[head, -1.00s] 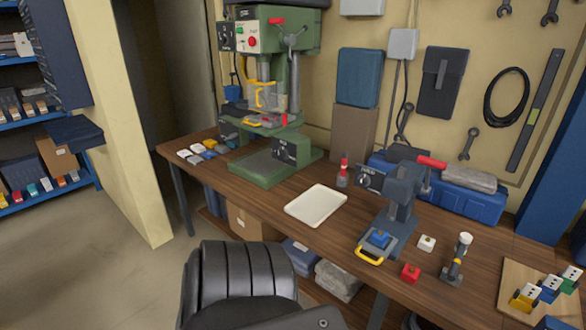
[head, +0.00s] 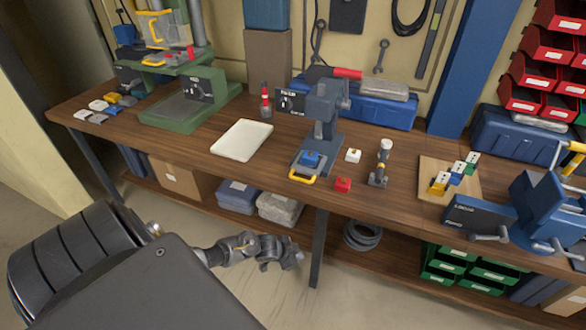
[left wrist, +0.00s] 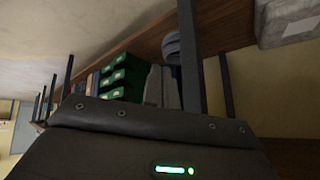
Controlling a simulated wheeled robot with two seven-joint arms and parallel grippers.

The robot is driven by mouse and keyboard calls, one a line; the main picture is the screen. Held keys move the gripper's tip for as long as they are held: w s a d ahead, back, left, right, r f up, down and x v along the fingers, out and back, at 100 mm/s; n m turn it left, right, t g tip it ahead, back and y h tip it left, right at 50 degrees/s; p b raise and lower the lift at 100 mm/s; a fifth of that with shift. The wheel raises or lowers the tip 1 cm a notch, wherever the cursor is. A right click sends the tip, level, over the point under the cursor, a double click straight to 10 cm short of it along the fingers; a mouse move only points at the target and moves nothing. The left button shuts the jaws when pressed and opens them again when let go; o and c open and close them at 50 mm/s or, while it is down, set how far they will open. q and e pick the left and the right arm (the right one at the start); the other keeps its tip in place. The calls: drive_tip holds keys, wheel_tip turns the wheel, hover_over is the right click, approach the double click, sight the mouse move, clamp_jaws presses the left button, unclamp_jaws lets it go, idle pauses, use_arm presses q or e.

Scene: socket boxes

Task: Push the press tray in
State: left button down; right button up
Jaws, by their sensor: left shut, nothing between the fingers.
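The small arbor press (head: 322,118) stands on the workbench, grey with a red-ended lever. Its tray with a yellow handle (head: 302,179) sticks out at the front of its base, near the bench edge. A blue block (head: 311,159) sits on the tray. My left gripper (head: 292,254) is below and in front of the bench edge, apart from the tray, shut and empty. My right gripper is not in view. The left wrist view shows no press or tray.
A white block (head: 353,155) and a red block (head: 343,185) lie right of the press. A small stand (head: 380,163) is further right. A white flat tray (head: 241,140) lies to the left. A blue vise (head: 540,212) stands at the right, and a green drill press (head: 190,95) at the left.

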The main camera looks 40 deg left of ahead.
sight(307, 167)
use_arm(q)
drive_tip(key=w+r+m, duration=0.2)
drive_tip(key=r, duration=0.5)
drive_tip(key=w+r+m+t+h+b, duration=0.1)
drive_tip(key=w+r+m, duration=0.1)
drive_tip(key=r, duration=0.5)
drive_tip(key=w+r+m+b, duration=0.1)
drive_tip(key=w+r, duration=0.3)
drive_tip(key=r, duration=0.4)
drive_tip(key=shift+w+m, duration=0.25)
drive_tip(key=shift+m, duration=0.15)
drive_tip(key=s+a+r+g+y, duration=0.1)
drive_tip(key=s+a+r, duration=0.2)
drive_tip(key=a+r, duration=1.1)
drive_tip(key=shift+m, duration=0.3)
drive_tip(key=shift+s+x, duration=0.15)
drive_tip(key=shift+x, duration=2.45)
drive_tip(key=shift+s+x, duration=0.15)
drive_tip(key=shift+x, duration=2.45)
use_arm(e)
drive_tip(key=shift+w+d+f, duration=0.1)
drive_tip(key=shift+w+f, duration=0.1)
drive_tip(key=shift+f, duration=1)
use_arm(q)
drive_tip(key=shift+d+f, duration=0.15)
drive_tip(key=shift+f, duration=0.05)
